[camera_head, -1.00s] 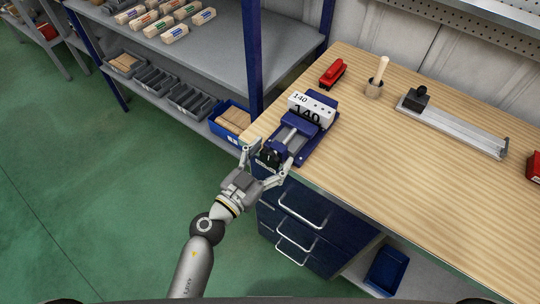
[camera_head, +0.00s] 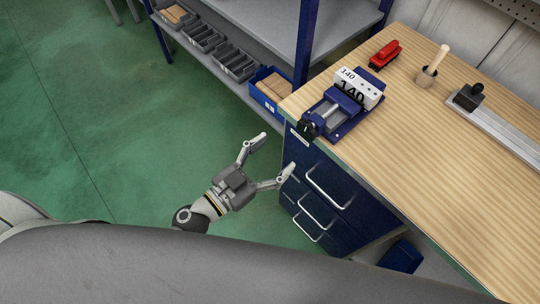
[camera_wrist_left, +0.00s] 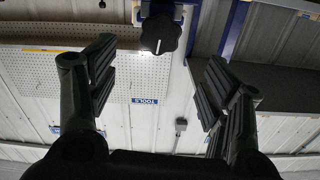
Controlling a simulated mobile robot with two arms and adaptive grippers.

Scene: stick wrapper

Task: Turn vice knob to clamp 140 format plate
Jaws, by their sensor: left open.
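The blue vice (camera_head: 340,111) stands at the near left corner of the wooden workbench. A white plate marked 140 (camera_head: 358,88) stands upright at the vice's far jaw. The black vice knob (camera_head: 306,131) is at the vice's near end, by the bench edge; it also shows at the top of the left wrist view (camera_wrist_left: 160,34). My left gripper (camera_head: 273,158) is open and empty, in front of the bench and lower left of the knob. Its spread fingers also show in the left wrist view (camera_wrist_left: 158,88), apart from the knob. My right gripper is not in view.
The workbench (camera_head: 440,180) holds a red stapler-like tool (camera_head: 384,54), a wooden-handled tool in a holder (camera_head: 432,67) and a metal rail fixture (camera_head: 500,125). Blue drawers (camera_head: 325,195) are below. A shelf with grey bins (camera_head: 237,62) and a blue bin (camera_head: 268,92) stands behind. The green floor is clear at left.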

